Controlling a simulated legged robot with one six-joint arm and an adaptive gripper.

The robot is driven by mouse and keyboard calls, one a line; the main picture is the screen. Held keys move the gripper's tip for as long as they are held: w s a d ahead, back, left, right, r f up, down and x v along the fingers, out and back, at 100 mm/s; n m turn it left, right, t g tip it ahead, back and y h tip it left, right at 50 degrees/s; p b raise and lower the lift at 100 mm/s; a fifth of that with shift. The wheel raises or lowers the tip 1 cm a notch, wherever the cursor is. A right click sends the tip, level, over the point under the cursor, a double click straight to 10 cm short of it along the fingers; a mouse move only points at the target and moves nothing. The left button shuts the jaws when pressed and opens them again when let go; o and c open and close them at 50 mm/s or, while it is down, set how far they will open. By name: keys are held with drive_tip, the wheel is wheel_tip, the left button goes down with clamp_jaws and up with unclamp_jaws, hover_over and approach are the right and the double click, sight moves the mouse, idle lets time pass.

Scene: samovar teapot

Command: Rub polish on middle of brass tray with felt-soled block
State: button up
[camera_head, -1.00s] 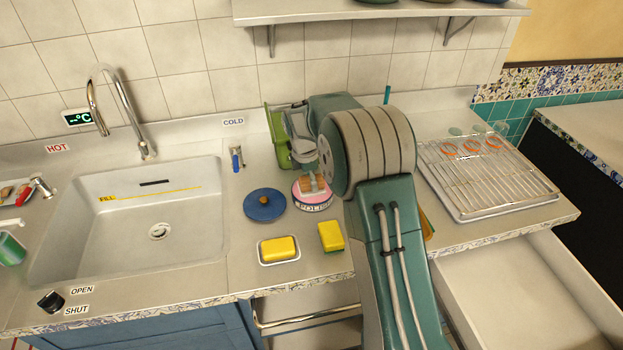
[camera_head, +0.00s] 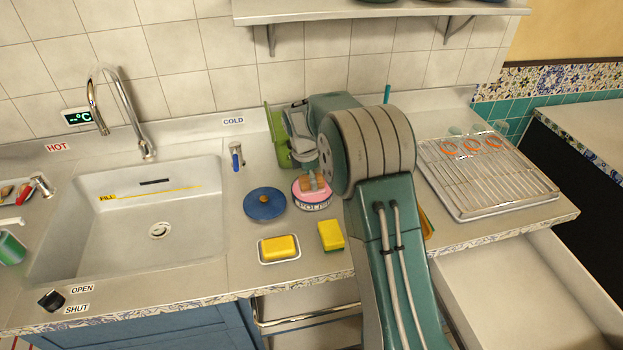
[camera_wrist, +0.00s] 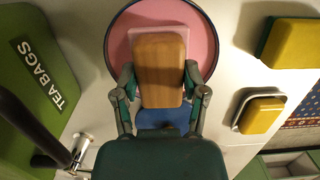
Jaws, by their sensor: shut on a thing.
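My gripper (camera_wrist: 160,88) is shut on the wooden felt-soled block (camera_wrist: 160,58), with one finger on each side of it. A pale pink edge shows at the block's far end. The block is over the open polish tin (camera_wrist: 202,30), which has pink polish and a dark rim. In the head view the block (camera_head: 309,184) is at the tin (camera_head: 313,203), and my gripper (camera_head: 316,177) is partly hidden by my arm. Whether the block touches the polish is hard to tell. I cannot make out a brass tray in either view.
A blue lid (camera_head: 265,204) lies left of the tin. A green tea bags box (camera_wrist: 38,75) stands close behind. A wire rack (camera_head: 487,175) is right; an open drawer (camera_head: 530,285) is below.

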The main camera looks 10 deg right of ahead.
drive_tip(key=shift+r, duration=3.5)
